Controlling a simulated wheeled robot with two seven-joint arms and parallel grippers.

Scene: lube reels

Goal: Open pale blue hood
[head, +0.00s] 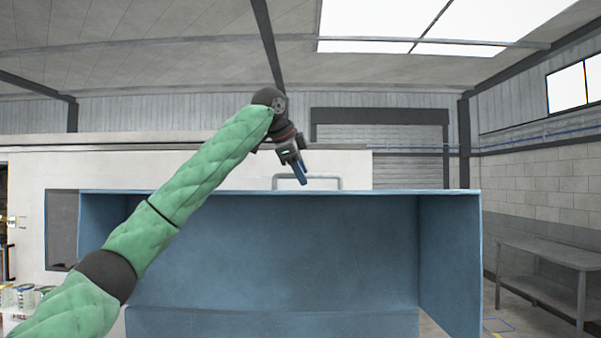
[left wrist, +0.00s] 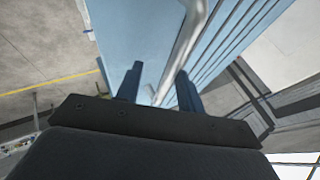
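The pale blue hood (head: 270,250) fills the middle of the head view, with its hollow inner side facing me and its side walls showing left and right. A grey bar handle (head: 280,178) stands at the middle of its top edge. My left gripper (head: 302,178) points down at the handle, with its blue fingers overlapping it in the picture. In the left wrist view my left gripper (left wrist: 158,84) has its fingers apart. The handle (left wrist: 190,40) runs down between them, nearer the right finger, and I see no grip on it. My right gripper is not in view.
A grey metal bench (head: 545,272) stands at the right by the block wall. Several cans (head: 25,295) are at the lower left, beside my green left arm. Open air lies above the hood's top edge, and floor shows between hood and bench.

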